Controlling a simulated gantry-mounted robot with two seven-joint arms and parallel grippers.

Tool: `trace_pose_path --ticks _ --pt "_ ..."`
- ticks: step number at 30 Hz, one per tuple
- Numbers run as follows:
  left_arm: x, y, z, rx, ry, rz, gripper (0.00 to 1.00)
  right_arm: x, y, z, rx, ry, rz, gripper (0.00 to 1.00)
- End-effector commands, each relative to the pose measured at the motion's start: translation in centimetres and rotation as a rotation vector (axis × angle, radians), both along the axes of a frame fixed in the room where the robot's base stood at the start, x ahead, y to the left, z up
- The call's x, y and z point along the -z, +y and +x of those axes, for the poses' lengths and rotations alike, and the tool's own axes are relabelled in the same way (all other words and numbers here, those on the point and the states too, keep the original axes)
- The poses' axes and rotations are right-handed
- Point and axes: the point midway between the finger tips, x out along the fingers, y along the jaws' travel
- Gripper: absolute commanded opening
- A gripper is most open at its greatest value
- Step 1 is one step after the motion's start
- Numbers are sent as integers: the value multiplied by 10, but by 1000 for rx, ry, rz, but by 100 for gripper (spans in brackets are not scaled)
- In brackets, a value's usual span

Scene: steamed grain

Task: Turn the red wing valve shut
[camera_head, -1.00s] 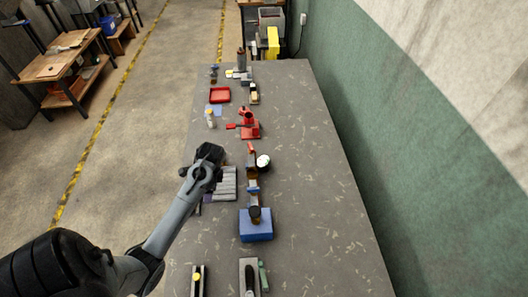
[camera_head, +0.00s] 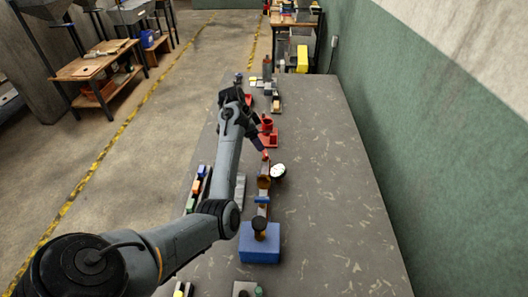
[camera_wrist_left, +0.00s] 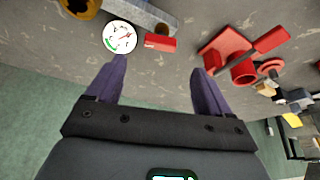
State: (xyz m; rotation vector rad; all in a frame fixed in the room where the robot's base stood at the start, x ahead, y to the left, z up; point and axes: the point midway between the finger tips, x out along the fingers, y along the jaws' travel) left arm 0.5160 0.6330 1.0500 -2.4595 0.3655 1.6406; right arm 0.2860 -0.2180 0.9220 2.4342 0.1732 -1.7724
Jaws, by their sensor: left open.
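The red wing valve (camera_head: 265,155) stands on the pipe piece beside a round white gauge (camera_head: 278,171) on the table. In the left wrist view the red wing handle (camera_wrist_left: 160,43) lies just beyond and between my fingertips, with the dial gauge (camera_wrist_left: 120,37) to its left. My left gripper (camera_head: 258,146) reaches over the table close to the valve. In the left wrist view its two purple fingers (camera_wrist_left: 159,66) are spread apart with nothing between them. Whether a finger touches the handle I cannot tell. My right gripper is not in view.
A red vise-like fixture (camera_wrist_left: 243,66) stands close on the right in the left wrist view. A blue block (camera_head: 259,248) sits nearer on the table. Small coloured blocks (camera_head: 195,187) lie at the left edge. The table's right side (camera_head: 330,180) is clear.

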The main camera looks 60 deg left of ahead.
Motion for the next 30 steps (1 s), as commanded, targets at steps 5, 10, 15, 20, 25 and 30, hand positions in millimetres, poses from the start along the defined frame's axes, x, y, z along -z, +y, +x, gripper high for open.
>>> trace_pose_path --ticks 5,10,15,20,25,30 --pt "29 -4 11 1 2 -1 81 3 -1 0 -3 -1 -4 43" --pt "52 -7 20 2 2 -1 81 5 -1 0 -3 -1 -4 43" --pt "66 -8 26 0 1 0 81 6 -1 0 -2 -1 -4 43" --pt "71 -9 28 1 1 1 81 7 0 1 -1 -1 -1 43" --pt "72 -9 28 1 1 2 81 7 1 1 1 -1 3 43" --pt "72 -9 28 1 2 2 70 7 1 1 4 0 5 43"
